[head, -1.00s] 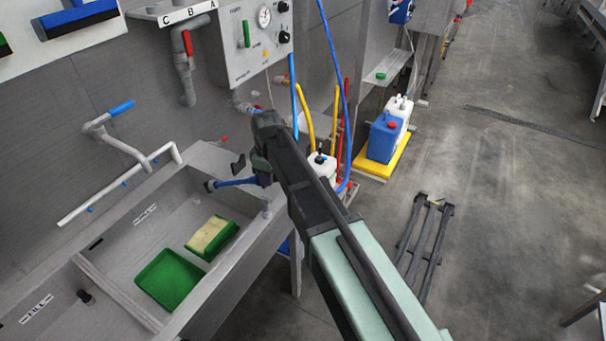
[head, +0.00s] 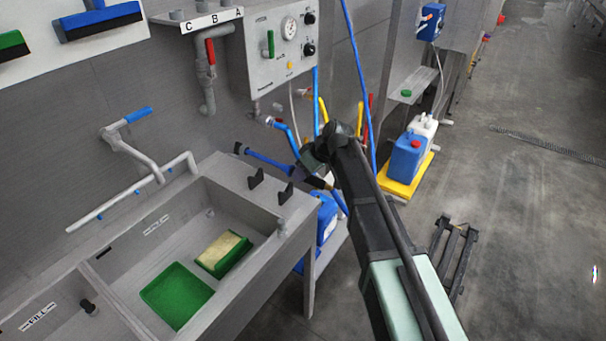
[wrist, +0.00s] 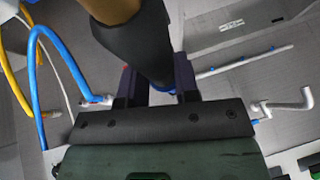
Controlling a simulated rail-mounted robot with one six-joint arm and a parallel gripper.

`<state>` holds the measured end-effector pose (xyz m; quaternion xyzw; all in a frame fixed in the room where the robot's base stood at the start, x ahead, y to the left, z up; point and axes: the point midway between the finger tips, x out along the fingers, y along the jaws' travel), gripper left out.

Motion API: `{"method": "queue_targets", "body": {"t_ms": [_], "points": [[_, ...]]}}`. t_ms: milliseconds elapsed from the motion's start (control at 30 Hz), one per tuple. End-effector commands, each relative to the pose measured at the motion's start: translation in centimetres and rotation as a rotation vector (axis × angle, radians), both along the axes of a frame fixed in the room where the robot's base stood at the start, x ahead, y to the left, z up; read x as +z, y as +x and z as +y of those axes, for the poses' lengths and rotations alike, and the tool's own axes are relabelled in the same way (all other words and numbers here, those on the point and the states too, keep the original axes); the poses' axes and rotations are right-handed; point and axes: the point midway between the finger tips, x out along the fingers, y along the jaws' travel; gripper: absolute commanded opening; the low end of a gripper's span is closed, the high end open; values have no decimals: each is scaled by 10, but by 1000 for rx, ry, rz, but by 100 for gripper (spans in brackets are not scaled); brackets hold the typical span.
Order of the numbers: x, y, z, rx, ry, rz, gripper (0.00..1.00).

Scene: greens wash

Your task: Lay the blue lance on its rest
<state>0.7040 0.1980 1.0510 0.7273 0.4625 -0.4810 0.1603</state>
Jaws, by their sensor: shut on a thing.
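The blue lance (head: 268,160) is a thin blue tube with a dark tip at its left end. My gripper (head: 314,178) is shut on it near its right end. In the wrist view the fingers (wrist: 155,88) stand on both sides of a thick dark part (wrist: 143,45), seemingly the lance's grip. Two black upright holders (head: 256,180) on the sink's right-hand ledge look like the rest. In the head view the lance is just beyond and above them, apart from them. My arm hides part of the grip end.
The sink (head: 130,262) holds a green tray (head: 176,296) and a sponge-topped green block (head: 224,254). A control panel (head: 282,42) and hoses are on the wall behind. Blue and white canisters (head: 407,155) stand on a yellow base. Open floor lies right.

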Motion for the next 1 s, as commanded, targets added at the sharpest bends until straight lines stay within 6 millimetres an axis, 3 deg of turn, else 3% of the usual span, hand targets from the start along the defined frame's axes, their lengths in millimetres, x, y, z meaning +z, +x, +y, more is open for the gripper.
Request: {"method": "queue_targets", "body": {"t_ms": [200,600,967,1000], "points": [[-34,1,1,2,-2,2,21],[-81,1,1,2,-3,2,21],[-84,1,1,2,-3,2,21],[-84,1,1,2,-3,2,32]]}}
